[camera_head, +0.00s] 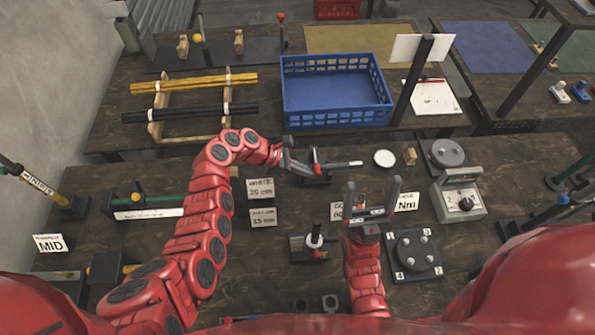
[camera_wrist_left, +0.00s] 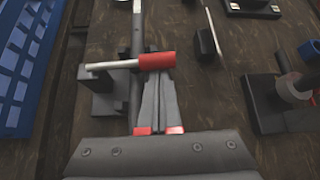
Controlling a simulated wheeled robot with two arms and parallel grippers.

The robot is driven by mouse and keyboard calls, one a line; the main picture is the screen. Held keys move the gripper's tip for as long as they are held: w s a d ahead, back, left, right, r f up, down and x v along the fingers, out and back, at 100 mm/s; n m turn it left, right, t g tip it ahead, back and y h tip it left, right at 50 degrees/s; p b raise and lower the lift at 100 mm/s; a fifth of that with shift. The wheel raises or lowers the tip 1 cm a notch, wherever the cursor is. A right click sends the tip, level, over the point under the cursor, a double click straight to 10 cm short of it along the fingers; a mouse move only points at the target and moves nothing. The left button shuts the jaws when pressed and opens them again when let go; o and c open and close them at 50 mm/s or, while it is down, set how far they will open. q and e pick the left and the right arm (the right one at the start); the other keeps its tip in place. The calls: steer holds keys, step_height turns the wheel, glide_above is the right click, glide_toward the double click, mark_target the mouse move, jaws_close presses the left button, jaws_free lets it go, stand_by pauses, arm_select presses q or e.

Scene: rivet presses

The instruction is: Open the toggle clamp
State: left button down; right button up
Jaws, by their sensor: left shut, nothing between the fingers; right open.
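The toggle clamp (camera_head: 318,168) stands on the table in front of the blue crate, with a bar reaching right in the head view. In the left wrist view, the clamp has a dark base (camera_wrist_left: 104,98), a long dark bar and a pale lever with a red grip (camera_wrist_left: 157,61) lying crosswise. My left gripper (camera_head: 306,168) is shut and empty, its fingertips (camera_wrist_left: 156,76) right at the red grip. I cannot tell whether they touch. My right gripper (camera_head: 372,200) is open and empty, pointing up to the right of the clamp, nearer me.
The blue crate (camera_head: 335,119) is behind the clamp. A white disc (camera_head: 385,158) and a dial box (camera_head: 459,200) are to the right. Small signs (camera_head: 260,188) stand at the front left. A black fixture with a pale post (camera_head: 316,238) and a numbered turntable (camera_head: 415,250) are nearer me.

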arm_select(q)
steer(key=shift+d+f, duration=0.2)
steer(key=shift+d, duration=0.1)
steer(key=shift+r, duration=0.1)
